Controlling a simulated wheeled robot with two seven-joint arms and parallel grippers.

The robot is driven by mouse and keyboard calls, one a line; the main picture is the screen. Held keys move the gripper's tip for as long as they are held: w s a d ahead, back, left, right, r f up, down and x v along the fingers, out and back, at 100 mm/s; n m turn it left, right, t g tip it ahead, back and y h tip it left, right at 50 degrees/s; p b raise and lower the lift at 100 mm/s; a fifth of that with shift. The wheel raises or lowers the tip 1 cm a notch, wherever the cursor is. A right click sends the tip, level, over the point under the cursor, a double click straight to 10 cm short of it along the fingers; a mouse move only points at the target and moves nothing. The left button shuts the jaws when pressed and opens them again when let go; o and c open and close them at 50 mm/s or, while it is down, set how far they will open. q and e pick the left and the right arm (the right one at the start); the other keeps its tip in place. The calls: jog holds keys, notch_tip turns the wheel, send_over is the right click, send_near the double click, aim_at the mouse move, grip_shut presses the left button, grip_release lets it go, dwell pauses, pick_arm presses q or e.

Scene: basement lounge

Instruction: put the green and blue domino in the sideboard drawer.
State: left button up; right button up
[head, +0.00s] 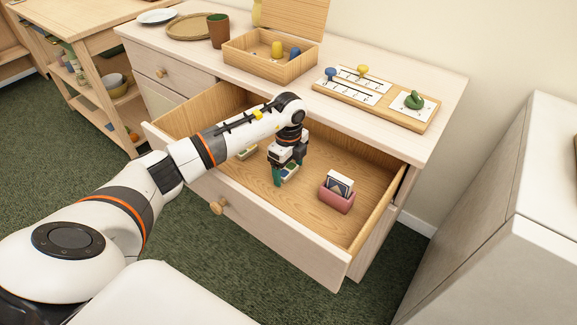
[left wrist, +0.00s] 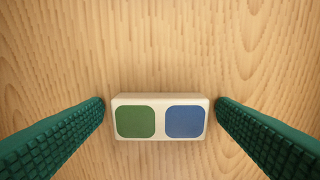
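The green and blue domino (left wrist: 160,118) is a cream block with one green and one blue square. It lies face up on the wooden floor of the open sideboard drawer (head: 318,208). In the head view the domino (head: 290,172) is partly hidden by my left gripper (head: 286,176), which points down inside the drawer. In the left wrist view the green fingers stand on either side of the domino, with a narrow gap at each end, so the gripper is open around it. My right gripper is in neither view.
A pink box with cards (head: 337,200) stands in the drawer to the right. Another small block (head: 247,152) lies further left, partly behind my arm. On the sideboard top are an open wooden box (head: 262,66) and a board with knobs (head: 375,103).

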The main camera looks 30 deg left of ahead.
aim_at(289, 170)
pick_arm(q)
jog(key=shift+r, duration=0.1)
jog(key=shift+r, duration=0.25)
notch_tip(289, 170, up, 12)
jog(key=p, duration=0.1)
jog(key=shift+f, duration=0.15)
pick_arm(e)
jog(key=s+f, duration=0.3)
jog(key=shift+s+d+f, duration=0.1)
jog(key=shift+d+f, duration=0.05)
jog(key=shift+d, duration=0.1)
